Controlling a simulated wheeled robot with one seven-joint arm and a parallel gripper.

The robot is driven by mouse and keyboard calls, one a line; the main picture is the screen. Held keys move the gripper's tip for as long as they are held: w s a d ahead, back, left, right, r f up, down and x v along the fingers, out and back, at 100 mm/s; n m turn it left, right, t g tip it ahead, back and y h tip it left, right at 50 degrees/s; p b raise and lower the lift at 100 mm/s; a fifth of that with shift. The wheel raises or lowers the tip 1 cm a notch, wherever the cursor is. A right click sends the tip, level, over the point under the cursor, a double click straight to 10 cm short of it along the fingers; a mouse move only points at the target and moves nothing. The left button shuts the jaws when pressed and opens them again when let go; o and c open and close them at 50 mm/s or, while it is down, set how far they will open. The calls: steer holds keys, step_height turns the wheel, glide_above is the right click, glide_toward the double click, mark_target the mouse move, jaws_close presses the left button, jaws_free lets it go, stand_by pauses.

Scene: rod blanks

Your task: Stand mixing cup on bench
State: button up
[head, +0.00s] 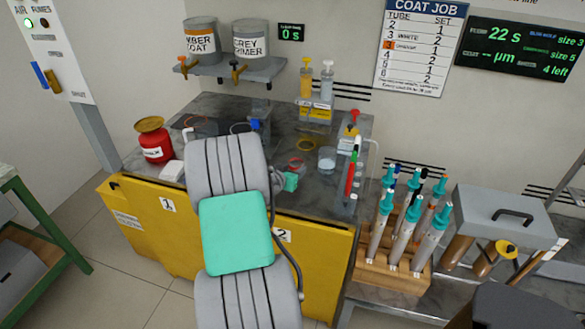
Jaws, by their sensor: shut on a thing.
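The bench (222,101) has a dark, stained top over yellow cabinet fronts. A small pale translucent cup (327,159), which looks like the mixing cup, appears upright on the bench top, right of my arm. My arm rises from the bottom of the view and covers the front middle of the bench. A small teal part of my arm shows at its right side. My gripper's fingers are hidden behind the arm, so I cannot see what is between them.
A red can (154,147) stands at the bench's left. Tins (251,41) sit on a wall shelf, and syringe-like dispensers (326,82) stand at the back. Small bottles and a red tube (350,180) line the right edge. A wooden rack (388,276) of teal-capped tubes stands at right.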

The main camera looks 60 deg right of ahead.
steer(key=shift+f+b, duration=0.2)
steer(key=shift+b, duration=0.15)
steer(key=o, duration=1.5)
steer(key=shift+r, duration=0.1)
steer(key=shift+r+p, duration=0.3)
steer(key=shift+p, duration=0.15)
steer(key=b+v, duration=0.1)
steer(key=v, duration=1.1)
steer(key=shift+a+f, duration=0.1)
steer(key=shift+f, duration=0.05)
steer(key=w+a+n+t+y, duration=0.1)
steer(key=w+a+n+y, duration=0.25)
steer(key=a, duration=0.65)
steer(key=w+a+n+t+y, duration=0.2)
steer(key=w+a+n+y, duration=0.15)
steer(key=a, duration=0.65)
steer(key=w+a+n+t+y, duration=0.1)
steer(key=w+a+n+y, duration=0.3)
steer(key=a, duration=0.6)
steer(key=s+a+n, duration=0.2)
steer(key=a, duration=0.3)
steer(key=s+a+n+g+y, duration=0.1)
steer(key=s+a+n, duration=0.1)
steer(key=a, duration=0.3)
steer(key=s+a+n+y, duration=0.1)
steer(key=s+a+n, duration=0.1)
steer(key=a, duration=0.3)
steer(key=shift+a+r+n+g, duration=0.3)
steer(key=shift+n+g, duration=0.1)
